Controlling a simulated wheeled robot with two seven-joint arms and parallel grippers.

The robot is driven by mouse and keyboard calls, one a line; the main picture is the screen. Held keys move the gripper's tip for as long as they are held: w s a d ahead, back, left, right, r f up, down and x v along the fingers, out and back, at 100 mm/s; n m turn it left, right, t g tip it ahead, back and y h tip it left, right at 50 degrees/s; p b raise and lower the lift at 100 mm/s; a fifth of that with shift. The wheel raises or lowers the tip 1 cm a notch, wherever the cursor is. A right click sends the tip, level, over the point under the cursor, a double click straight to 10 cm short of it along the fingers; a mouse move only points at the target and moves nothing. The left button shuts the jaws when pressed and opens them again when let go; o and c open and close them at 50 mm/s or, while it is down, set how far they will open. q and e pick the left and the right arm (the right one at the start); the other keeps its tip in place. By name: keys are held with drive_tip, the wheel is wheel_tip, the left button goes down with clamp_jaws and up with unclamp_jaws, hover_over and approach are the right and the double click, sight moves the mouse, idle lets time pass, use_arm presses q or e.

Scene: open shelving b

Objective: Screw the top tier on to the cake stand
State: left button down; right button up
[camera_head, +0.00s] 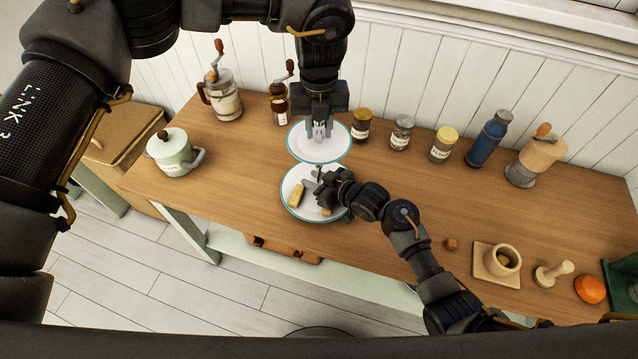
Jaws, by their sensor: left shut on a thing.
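The top tier (300,142), a white plate with a teal rim, is above the lower tier (290,210). My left gripper (320,133) points down over its middle and is shut on it. The lower tier is a wider white plate with a teal rim, standing on the table. A short dark stem (318,172) shows between the two plates; whether it meets the top tier cannot be told. My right gripper (313,187) reaches in from the right, low over the lower tier beside the stem. Its fingers are partly hidden, and its grip cannot be made out.
Yellow pieces (296,196) lie on the lower tier. Behind stand grinders (225,100), jars (401,132), a blue bottle (487,140) and a wooden mill (538,160). A lidded pot (173,152) is left; a mortar (502,260) and orange object (589,289) are right. The wooden table's left-middle is clear.

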sight(319, 138)
clamp_jaws()
use_arm(q)
drive_tip(key=shift+f, duration=2.45)
drive_tip(key=shift+f, duration=0.9)
drive_tip(key=shift+f, duration=0.6)
